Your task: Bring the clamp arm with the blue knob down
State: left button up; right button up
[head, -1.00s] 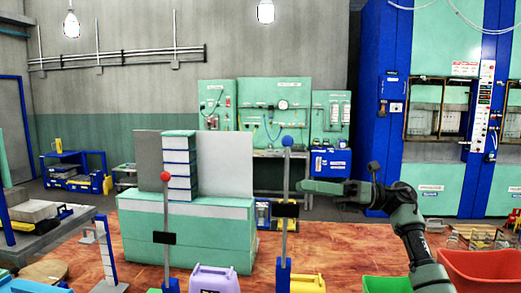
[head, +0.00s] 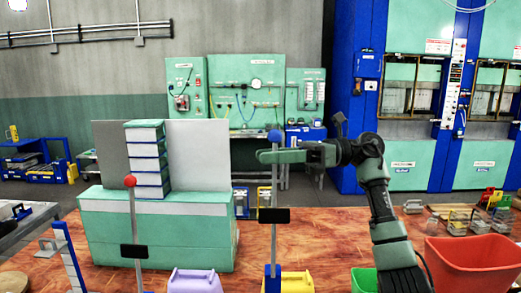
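The clamp arm with the blue knob (head: 275,136) stands upright as a thin grey rod (head: 274,185). It has a black block (head: 273,215) partway up and a blue base (head: 272,279) at the bottom. My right gripper (head: 268,156) reaches in from the right at the height just below the knob, and its green fingers cross the rod in the picture. I see the fingers edge-on, so I cannot tell whether they touch the rod or how far apart they are. A second upright clamp arm with a red knob (head: 130,182) stands to the left. My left gripper is out of view.
A purple container (head: 194,281), a yellow one (head: 297,282), a green bin (head: 363,281) and a red bin (head: 473,265) stand along the near edge. Behind the clamp arms is a large green block (head: 157,235) with a stack of books (head: 147,160). Wooden tabletop shows between them.

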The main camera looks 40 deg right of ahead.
jog(key=shift+p+x, duration=0.3)
jog(key=shift+x, duration=0.8)
jog(key=shift+c, duration=0.3)
jog(key=shift+w, duration=0.1)
grip_shut()
